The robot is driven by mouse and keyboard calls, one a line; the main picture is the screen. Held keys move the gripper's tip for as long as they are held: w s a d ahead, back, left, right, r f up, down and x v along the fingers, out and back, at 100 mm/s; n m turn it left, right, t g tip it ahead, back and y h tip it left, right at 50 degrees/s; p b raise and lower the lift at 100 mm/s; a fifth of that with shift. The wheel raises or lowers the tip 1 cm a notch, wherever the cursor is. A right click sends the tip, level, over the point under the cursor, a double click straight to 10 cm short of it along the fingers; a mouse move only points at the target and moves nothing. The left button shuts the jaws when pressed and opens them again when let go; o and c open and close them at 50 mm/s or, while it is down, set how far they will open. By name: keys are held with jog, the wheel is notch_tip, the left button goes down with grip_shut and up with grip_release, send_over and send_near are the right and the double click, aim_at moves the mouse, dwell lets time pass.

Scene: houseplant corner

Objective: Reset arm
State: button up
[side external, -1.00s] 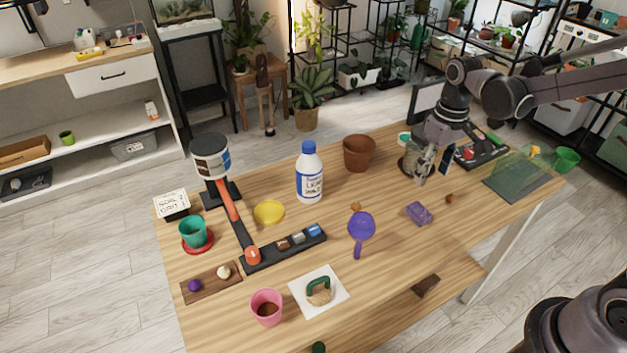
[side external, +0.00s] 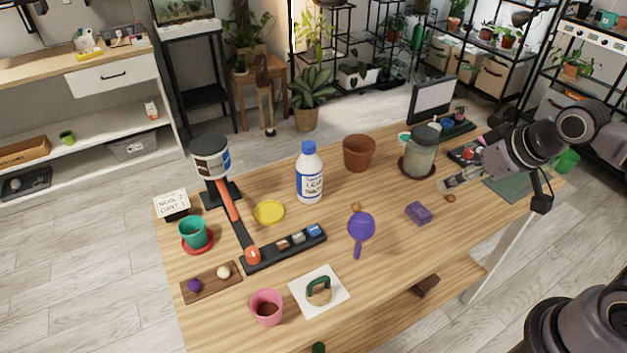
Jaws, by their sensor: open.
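My gripper (side external: 463,179) is over the right part of the wooden table (side external: 400,240), pointing left, with its fingers apart and nothing seen between them. My wrist comes in from the right edge of the view. The fingers are small and partly blend with the things behind them. A lidded clear jar (side external: 420,155) stands upright on a brown saucer (side external: 402,172), just left of the fingertips and apart from them as far as I can tell.
A purple block (side external: 418,212) and a small brown lump (side external: 450,198) lie in front of my gripper. A green mat (side external: 512,187) lies under my wrist. A terracotta pot (side external: 358,153), white bottle (side external: 310,175) and purple scoop (side external: 361,228) stand or lie further left. The table's front right is clear.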

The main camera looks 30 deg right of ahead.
jog(key=shift+s+a+t, duration=0.1)
jog(key=shift+s+t, duration=0.15)
jog(key=shift+t, duration=0.05)
